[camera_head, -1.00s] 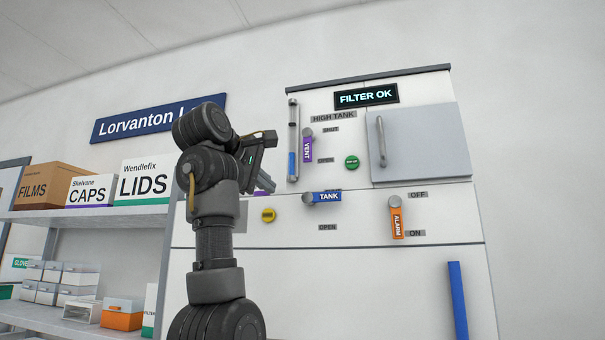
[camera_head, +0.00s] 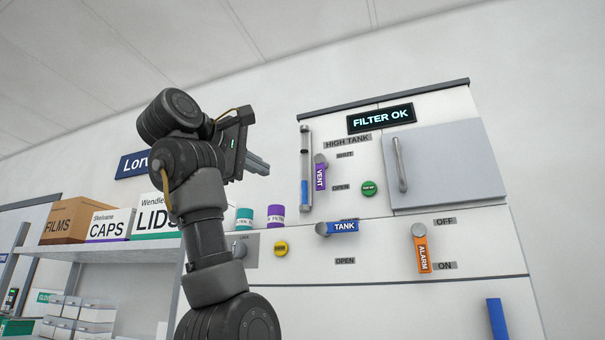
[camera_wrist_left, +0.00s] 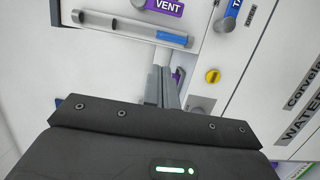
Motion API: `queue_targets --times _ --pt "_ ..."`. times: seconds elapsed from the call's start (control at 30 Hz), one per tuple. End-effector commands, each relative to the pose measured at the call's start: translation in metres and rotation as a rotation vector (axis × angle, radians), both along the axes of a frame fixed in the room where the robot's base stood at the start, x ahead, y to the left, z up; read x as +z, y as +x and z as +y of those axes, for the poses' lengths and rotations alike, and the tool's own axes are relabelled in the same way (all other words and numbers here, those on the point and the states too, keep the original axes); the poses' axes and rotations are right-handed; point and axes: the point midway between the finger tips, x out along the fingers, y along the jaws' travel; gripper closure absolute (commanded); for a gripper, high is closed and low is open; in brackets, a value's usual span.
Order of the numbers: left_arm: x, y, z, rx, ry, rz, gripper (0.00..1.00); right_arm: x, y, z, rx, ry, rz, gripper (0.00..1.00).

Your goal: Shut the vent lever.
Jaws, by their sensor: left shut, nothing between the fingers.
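The vent lever (camera_head: 320,177) is a purple handle marked VENT, hanging down from a grey pivot on the white panel. Its free end points down, by the OPEN label (camera_head: 341,187); the SHUT label (camera_head: 345,155) is above, near the pivot. Part of the lever also shows at the top edge of the left wrist view (camera_wrist_left: 165,7). My left gripper (camera_head: 260,166) is shut and empty, left of the lever and apart from it, with a vertical gauge between them. Its fingers also show in the left wrist view (camera_wrist_left: 168,88). My right gripper is not in view.
The gauge tube (camera_head: 305,170) stands just left of the vent lever. A blue TANK lever (camera_head: 344,227) lies sideways below, and an orange ALARM lever (camera_head: 422,254) hangs at right. A grey door (camera_head: 445,165) has a vertical handle. Shelves with boxes (camera_head: 108,226) are at left.

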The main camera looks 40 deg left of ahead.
Motion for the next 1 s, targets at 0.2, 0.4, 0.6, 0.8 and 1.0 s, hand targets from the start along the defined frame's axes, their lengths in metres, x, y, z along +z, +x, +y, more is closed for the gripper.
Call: queue_targets --times 0.2,0.4,0.6,0.8,1.0 --pt "0.010 0.034 0.002 -0.002 0.000 0.003 1.00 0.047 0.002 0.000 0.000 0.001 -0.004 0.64" --pt "0.005 0.073 0.005 -0.003 0.001 0.004 1.00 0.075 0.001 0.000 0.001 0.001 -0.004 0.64" --pt "0.004 0.094 -0.011 -0.003 0.003 0.000 1.00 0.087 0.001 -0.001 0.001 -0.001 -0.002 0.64" --pt "0.002 0.100 -0.028 -0.003 0.001 0.001 1.00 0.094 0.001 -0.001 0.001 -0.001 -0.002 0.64" --pt "0.000 0.101 -0.031 -0.003 0.000 0.001 1.00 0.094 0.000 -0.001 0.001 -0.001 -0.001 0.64"
